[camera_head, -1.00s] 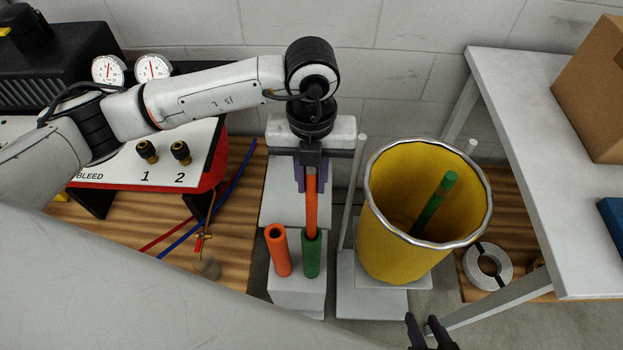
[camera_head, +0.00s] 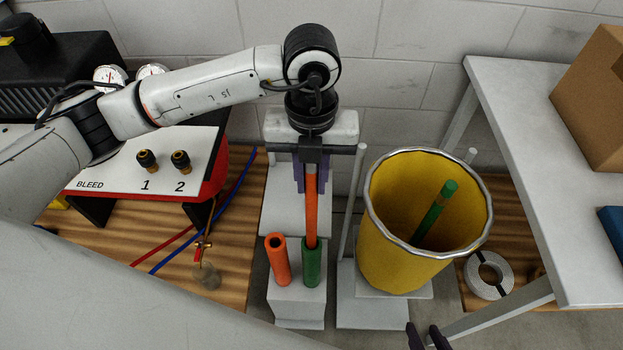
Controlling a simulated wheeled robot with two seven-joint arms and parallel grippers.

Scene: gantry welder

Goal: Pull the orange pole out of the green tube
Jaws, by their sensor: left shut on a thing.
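The orange pole (camera_head: 311,208) stands upright, its lower end inside the green tube (camera_head: 312,263) and a long stretch showing above the rim. My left gripper (camera_head: 311,178) points down and is shut on the pole's upper part, above the tube; its fingers hide the pole's top. The green tube stands on a grey block beside a shorter, hollow orange tube (camera_head: 278,260). My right gripper (camera_head: 427,337) shows only as two purple fingertips at the bottom edge, spread apart with nothing seen between them.
A yellow bin (camera_head: 400,255) with a green rod (camera_head: 437,212) inside stands right of the tubes, and a thin grey post (camera_head: 355,190) rises between. A grey table (camera_head: 545,150) with a cardboard box (camera_head: 595,100) is at right. A gauge panel (camera_head: 110,172) is at left.

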